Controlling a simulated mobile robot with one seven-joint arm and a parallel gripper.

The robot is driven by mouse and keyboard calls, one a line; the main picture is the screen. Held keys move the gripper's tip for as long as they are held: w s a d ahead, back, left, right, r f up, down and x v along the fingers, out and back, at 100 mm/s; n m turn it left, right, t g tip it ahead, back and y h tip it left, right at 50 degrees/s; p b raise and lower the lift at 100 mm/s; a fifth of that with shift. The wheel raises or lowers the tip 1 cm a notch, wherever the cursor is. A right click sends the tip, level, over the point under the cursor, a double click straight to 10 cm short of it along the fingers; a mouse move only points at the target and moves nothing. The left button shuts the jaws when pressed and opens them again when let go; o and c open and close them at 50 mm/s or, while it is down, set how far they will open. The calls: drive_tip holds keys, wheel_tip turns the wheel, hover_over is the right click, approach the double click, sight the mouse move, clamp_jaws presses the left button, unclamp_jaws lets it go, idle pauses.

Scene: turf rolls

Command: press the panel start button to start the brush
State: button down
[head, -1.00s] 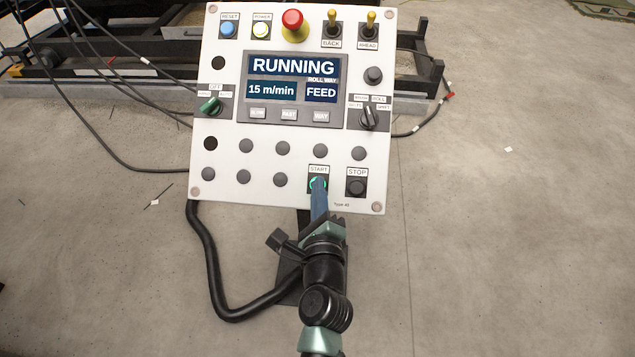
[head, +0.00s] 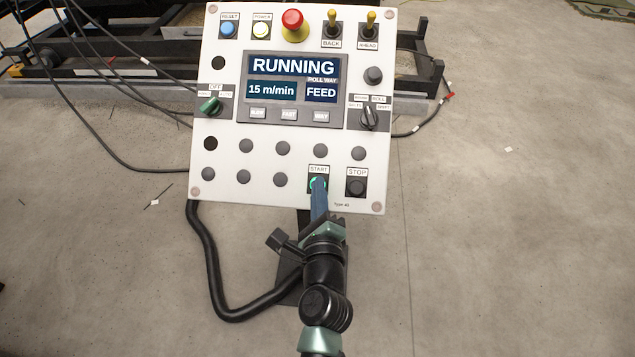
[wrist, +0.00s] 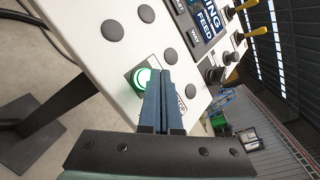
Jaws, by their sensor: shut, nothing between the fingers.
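The white control panel (head: 220,165) stands in front of me, tilted on its post. Its screen (head: 293,79) reads RUNNING, 15 m/min, ROLL WAY and FEED. The START button (head: 312,184) is lit green at the lower right of the panel; it also glows in the wrist view (wrist: 143,77). My gripper (head: 318,186) is shut and empty, its blue fingers side by side with their tips at the START button. The fingers hide part of the button, so I cannot tell whether they touch it or how far it is pressed.
The STOP button (head: 356,187) sits just right of START. A red emergency knob (head: 292,24) and two yellow toggles are along the top. A green selector (head: 210,106) is at the left edge. A black cable (head: 213,270) hangs below.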

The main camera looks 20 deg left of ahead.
drive_tip(key=shift+w+a+f+b, duration=0.1)
drive_tip(key=shift+w+f+b, duration=0.2)
drive_tip(key=shift+w+f+b, duration=0.25)
drive_tip(key=shift+f+b, duration=0.05)
drive_tip(key=shift+f, duration=0.05)
idle(0.8)
drive_tip(key=shift+s+r+p, duration=0.55)
drive_tip(key=shift+r+p, duration=0.1)
drive_tip(key=shift+p, duration=0.05)
drive_tip(key=s+r+p, duration=0.1)
drive_tip(key=r+p, duration=0.1)
drive_tip(key=s+d+r+p, duration=0.1)
drive_tip(key=s, duration=0.1)
drive_tip(key=shift+r+p, duration=0.35)
drive_tip(key=shift+r, duration=0.05)
